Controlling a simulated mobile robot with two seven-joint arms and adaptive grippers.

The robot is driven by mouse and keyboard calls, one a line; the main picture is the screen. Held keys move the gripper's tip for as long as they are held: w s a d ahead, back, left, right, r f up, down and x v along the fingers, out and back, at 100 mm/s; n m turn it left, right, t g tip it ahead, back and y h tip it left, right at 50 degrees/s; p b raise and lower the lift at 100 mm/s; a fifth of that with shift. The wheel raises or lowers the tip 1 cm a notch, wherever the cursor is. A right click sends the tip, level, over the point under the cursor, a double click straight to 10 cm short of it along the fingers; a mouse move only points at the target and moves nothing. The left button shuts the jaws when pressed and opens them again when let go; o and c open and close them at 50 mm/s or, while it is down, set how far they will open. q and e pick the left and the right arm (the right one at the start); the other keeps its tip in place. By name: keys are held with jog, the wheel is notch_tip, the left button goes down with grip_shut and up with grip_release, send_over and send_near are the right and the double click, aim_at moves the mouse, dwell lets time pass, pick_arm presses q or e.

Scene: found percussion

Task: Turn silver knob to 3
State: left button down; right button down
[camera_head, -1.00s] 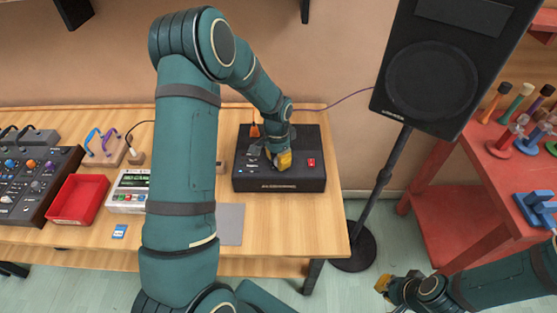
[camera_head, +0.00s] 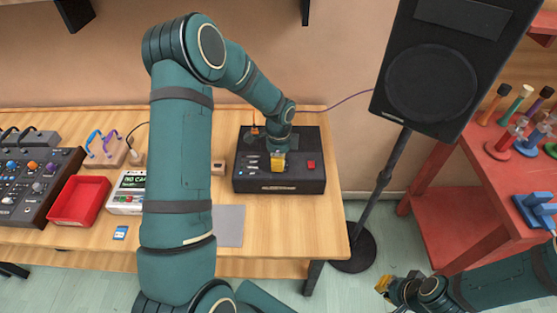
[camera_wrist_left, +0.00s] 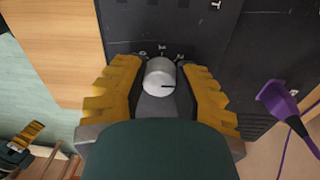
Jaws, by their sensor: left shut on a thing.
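The silver knob (camera_wrist_left: 159,77) sits on a black box (camera_head: 306,180) on the wooden table. In the left wrist view it is between the yellow fingers of my left gripper (camera_wrist_left: 160,85), which is shut on it. Small white marks show on the panel just above the knob, too blurred to read for certain. In the head view my left gripper (camera_head: 278,160) hides the knob. My right gripper (camera_head: 385,284) hangs at the lower right, away from the box; its opening is unclear.
A red button (camera_head: 311,164) is on the box, right of the gripper. A purple plug (camera_wrist_left: 277,99) and cable are close by in the wrist view. A red tray (camera_head: 80,200) and a mixer (camera_head: 33,180) are at left, a speaker (camera_head: 430,80) at right.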

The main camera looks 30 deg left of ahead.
pick_arm(q)
jog(key=shift+s+f, duration=0.1)
dwell(0.4)
jog(key=c, duration=0.6)
grip_release()
jog(key=shift+c, duration=0.2)
jog(key=shift+r, duration=0.55)
notch_tip(320, 180, up, 11)
jog(key=shift+w+a, duration=0.15)
jog(key=shift+w, duration=0.15)
